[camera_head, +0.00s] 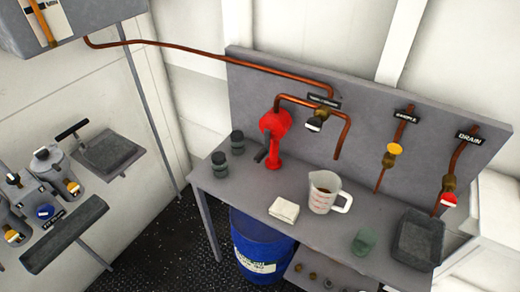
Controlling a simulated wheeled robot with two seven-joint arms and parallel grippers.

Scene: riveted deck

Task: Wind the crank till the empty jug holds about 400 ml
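The red hand pump (273,140) stands on the grey bench against the back panel. Its dark crank handle (262,154) points down on the pump's left front side. A copper pipe rises from the pump, bends right and ends with its open end (337,156) above the clear jug (324,193). The jug stands upright on the bench, its handle to the right. A small brown patch shows inside it; I cannot tell how much liquid that is, and the scale is too small to read. Neither of my grippers is in view.
A folded white cloth (284,210), a green cup (363,242) and two dark jars (220,164) stand on the bench. A grey basin (418,239) sits under the DRAIN valve (449,199). A blue drum (262,251) stands below. Valves and canisters (50,160) are at left.

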